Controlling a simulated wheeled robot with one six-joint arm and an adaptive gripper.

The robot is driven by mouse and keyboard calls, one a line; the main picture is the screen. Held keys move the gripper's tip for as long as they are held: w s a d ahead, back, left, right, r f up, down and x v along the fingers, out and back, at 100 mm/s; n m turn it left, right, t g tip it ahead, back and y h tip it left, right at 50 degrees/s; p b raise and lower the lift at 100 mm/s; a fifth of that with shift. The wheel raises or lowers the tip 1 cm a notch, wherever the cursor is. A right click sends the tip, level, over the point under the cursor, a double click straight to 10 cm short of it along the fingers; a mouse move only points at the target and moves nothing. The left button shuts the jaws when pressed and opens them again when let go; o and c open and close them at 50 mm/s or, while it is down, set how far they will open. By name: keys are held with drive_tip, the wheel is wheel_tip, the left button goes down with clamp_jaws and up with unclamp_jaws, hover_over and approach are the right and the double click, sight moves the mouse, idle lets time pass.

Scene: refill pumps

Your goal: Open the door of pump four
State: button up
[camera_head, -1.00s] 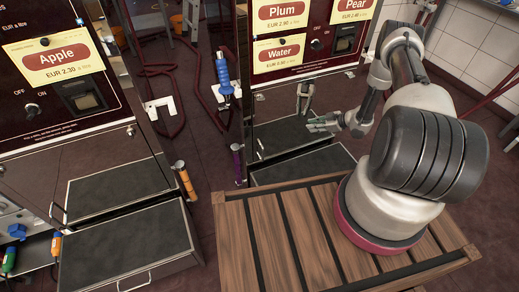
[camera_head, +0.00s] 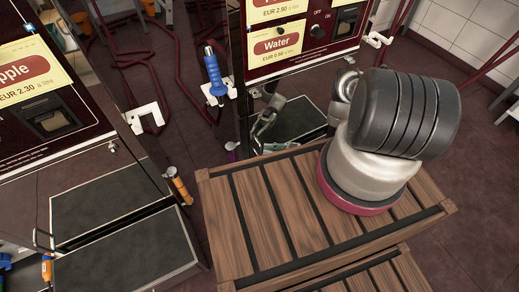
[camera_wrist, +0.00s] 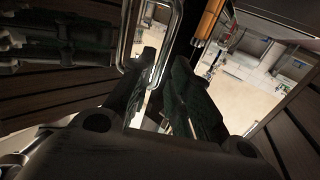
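The Water pump (camera_head: 277,43) stands behind the wooden crate, with a shiny metal lower panel and a dark tray surface (camera_head: 298,118). No pump number is readable. A metal loop handle (camera_wrist: 122,45) stands at the fingertips. One of its bars appears to run between them; I cannot tell whether they touch.
The slatted wooden crate (camera_head: 245,205) fills the space before the pump. The Apple pump (camera_head: 45,85) is at the left, its dark tray surface (camera_head: 130,250) low down. Floor is free at right.

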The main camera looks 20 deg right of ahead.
drive_tip(key=shift+x, duration=2)
clamp_jaws()
